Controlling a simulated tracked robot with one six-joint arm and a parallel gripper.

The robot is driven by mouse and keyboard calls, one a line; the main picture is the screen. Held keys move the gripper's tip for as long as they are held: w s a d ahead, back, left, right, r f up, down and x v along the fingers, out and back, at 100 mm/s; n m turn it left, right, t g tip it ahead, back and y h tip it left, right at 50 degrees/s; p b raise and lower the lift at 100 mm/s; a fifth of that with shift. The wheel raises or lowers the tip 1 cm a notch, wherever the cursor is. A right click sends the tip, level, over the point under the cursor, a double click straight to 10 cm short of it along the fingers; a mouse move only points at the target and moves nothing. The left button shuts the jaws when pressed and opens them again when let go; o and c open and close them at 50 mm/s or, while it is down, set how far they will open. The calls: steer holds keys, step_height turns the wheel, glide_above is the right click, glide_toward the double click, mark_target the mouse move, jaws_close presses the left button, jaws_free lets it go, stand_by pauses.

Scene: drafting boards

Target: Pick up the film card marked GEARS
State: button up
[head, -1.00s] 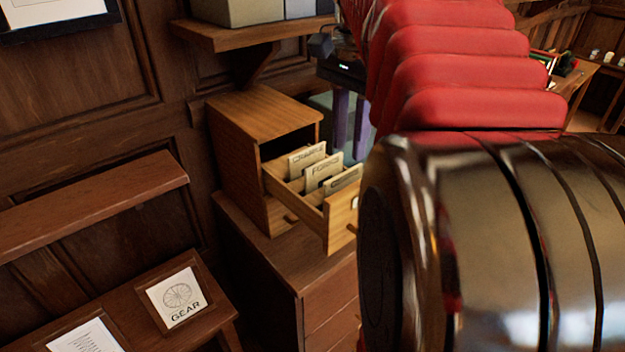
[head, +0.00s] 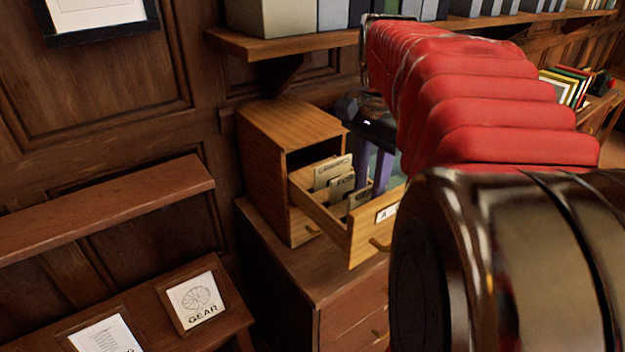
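An open wooden drawer (head: 322,216) juts from a small wooden cabinet (head: 290,130). Several tan film cards stand in it, one behind another: a back card (head: 330,172), a middle card (head: 341,186) and a front card (head: 357,199). Their dark lettering is too small to read surely, so I cannot tell which is marked GEARS. My gripper (head: 372,187) has two purple fingers pointing down over the right side of the drawer, beside the cards. The fingers are apart with a gap between them, and I see no card held. Their contact with the front card cannot be told.
The cabinet stands on a larger chest of drawers (head: 345,300). A shelf (head: 270,45) with boxes and binders hangs above. A framed GEAR picture (head: 198,300) rests on a sloped wooden board at lower left. My red-sleeved arm covers much of the right.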

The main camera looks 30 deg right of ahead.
steer(key=shift+f, duration=0.7)
steer(key=shift+c, duration=0.5)
jaws_close()
